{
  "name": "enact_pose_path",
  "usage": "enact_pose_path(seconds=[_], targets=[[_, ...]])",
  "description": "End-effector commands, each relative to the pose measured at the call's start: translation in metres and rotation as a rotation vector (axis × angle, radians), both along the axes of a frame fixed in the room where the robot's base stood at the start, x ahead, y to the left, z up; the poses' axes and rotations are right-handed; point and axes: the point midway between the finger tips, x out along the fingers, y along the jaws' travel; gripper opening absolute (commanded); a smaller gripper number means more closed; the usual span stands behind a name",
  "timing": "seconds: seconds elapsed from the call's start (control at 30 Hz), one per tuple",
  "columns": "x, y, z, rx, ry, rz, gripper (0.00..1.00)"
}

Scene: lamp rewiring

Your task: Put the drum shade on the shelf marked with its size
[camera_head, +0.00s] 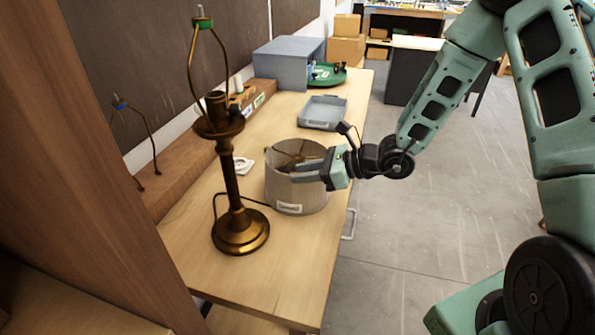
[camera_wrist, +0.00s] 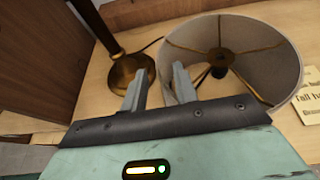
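The grey fabric drum shade (camera_head: 297,195) stands on the wooden workbench beside the brass lamp, with a small pale label low on its side. It also shows in the wrist view (camera_wrist: 270,72), open end up, with a brass spider frame inside. My gripper (camera_head: 302,172) is at the shade's rim on its right side in the head view. In the wrist view my fingers (camera_wrist: 158,88) are apart, one overlapping the shade's edge in the picture and one outside it. Whether they touch the shade I cannot tell. No shelf with a readable size mark shows.
A brass lamp (camera_head: 232,180) with a tall harp stands close left of the shade. Floor is clear right of the bench.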

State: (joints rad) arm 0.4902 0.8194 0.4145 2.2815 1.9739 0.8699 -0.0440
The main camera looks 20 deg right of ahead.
Motion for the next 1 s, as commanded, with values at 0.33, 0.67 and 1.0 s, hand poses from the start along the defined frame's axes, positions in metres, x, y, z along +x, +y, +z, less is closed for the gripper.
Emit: enact_pose_path(seconds=[0.33,0.67,1.0], targets=[[0.013,0.022,-0.010,-0.001,-0.001,0.000,0.29],[0.013,0.021,-0.010,0.000,0.000,0.000,0.00],[0.013,0.021,-0.010,-0.001,0.001,0.000,0.00]])
